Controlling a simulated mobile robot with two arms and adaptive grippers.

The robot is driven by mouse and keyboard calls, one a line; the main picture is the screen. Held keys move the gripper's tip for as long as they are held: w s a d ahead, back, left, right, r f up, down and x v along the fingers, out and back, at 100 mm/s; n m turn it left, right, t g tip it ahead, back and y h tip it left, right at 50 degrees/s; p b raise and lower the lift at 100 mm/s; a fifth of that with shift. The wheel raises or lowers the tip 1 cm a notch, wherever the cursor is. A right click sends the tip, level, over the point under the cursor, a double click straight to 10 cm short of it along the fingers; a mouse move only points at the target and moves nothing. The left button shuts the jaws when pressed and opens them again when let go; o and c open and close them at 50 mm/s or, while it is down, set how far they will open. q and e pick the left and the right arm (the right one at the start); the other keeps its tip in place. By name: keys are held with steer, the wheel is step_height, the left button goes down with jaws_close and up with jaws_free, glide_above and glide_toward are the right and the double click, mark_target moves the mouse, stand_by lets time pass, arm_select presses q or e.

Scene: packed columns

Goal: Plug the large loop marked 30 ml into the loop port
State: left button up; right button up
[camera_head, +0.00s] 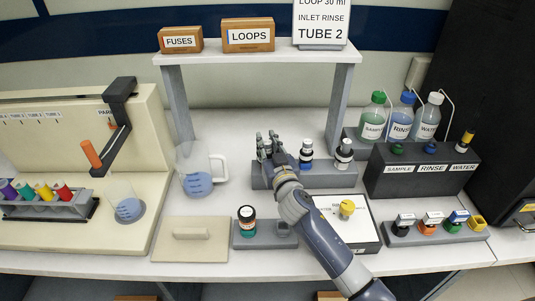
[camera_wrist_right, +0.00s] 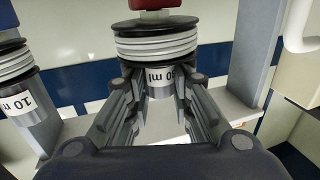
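My right gripper (camera_head: 266,142) is at the left end of the grey loop rack (camera_head: 325,175). In the right wrist view its fingers (camera_wrist_right: 160,95) stand on both sides of a loop (camera_wrist_right: 157,45) with a white coil, black rims and a red top. A loop at the left of the wrist view (camera_wrist_right: 25,90) reads "10 m". I cannot identify the loop port surely.
A measuring jug (camera_head: 197,175) stands left of the rack. Bottles (camera_head: 401,115) stand at the right. A shelf (camera_head: 260,55) with posts spans above.

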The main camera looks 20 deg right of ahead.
steer(key=shift+r, duration=0.1)
jaws_close()
steer(key=shift+r, duration=0.7)
steer(key=shift+s+r, duration=0.25)
steer(key=shift+r, duration=0.8)
steer(key=s+d+r+b, duration=0.1)
steer(key=s+d, duration=0.1)
steer(key=s, duration=1.3)
steer(key=shift+s+r, duration=0.2)
steer(key=shift+d, duration=0.1)
